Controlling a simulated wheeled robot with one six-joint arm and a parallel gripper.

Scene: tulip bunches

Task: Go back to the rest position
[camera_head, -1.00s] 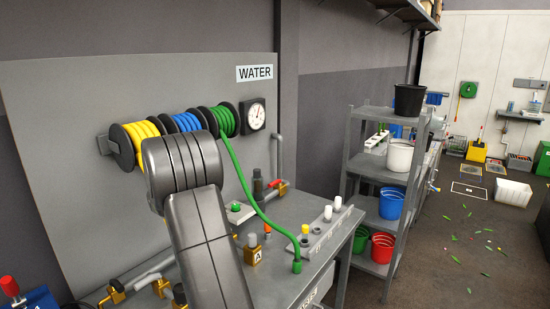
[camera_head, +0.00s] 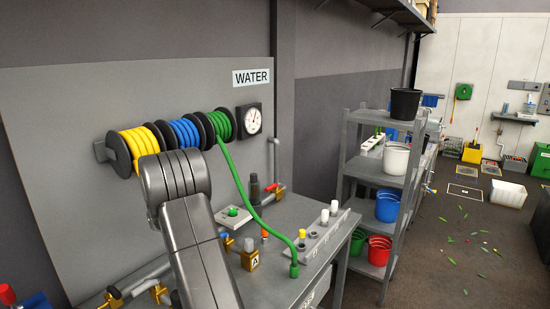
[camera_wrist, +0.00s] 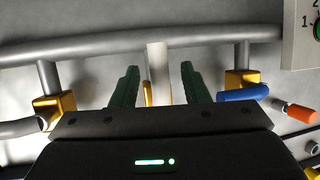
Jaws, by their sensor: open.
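My gripper (camera_wrist: 158,88) shows in the wrist view with two dark green fingers held apart. Nothing is between the fingertips that I can see as held. Behind them runs a grey pipe (camera_wrist: 110,42) with brass fittings at the left (camera_wrist: 58,108) and right (camera_wrist: 240,80). In the head view my arm (camera_head: 190,220) stands in front of the bench, and its gripper is hidden from that camera.
A bench (camera_head: 275,215) carries brass valves and a green hose (camera_head: 240,195) from the yellow, blue and green reels (camera_head: 180,132). A blue lever (camera_wrist: 243,94) is close right of the fingers. A bucket shelf (camera_head: 365,170) stands right; floor beyond has scattered leaves.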

